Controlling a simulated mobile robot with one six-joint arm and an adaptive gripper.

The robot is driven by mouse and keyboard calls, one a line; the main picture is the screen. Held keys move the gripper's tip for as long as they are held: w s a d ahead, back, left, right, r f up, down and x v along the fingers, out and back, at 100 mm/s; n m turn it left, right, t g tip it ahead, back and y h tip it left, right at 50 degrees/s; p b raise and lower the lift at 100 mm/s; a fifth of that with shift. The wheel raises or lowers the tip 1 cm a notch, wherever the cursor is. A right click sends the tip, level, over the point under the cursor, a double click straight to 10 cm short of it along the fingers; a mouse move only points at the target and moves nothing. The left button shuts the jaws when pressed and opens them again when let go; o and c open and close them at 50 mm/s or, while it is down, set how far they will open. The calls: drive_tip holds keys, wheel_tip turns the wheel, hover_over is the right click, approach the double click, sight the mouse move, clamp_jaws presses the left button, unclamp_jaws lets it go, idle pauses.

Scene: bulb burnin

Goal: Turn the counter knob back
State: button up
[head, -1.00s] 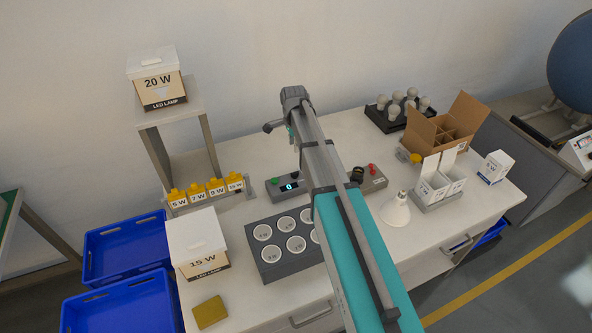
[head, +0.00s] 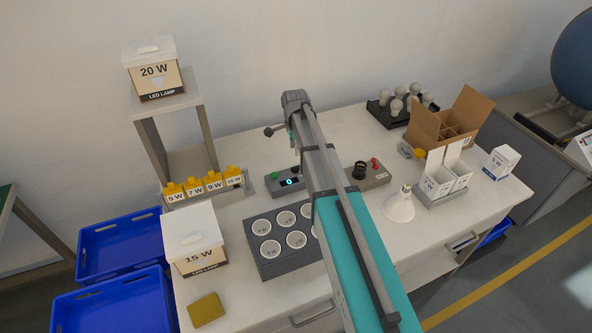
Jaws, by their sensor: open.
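The counter (head: 284,185) is a small grey box on the bench with a green button and a lit display that looks like 0. A dark knob (head: 296,170) shows at its back right, partly hidden by my arm. My gripper (head: 294,157) points down just above the knob, mostly hidden behind my arm. It is open, with nothing seen in it. I cannot tell whether its fingers are around the knob or touching it.
A grey socket block (head: 268,262), yellow-capped holders (head: 212,181), a white reflector lamp (head: 399,208) and an open carton (head: 425,124) stand around. Bare bench lies behind the counter.

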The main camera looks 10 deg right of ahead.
sight(295, 167)
drive_tip(key=shift+f+b, duration=4.2)
drive_tip(key=shift+f, duration=0.3)
clamp_jaws()
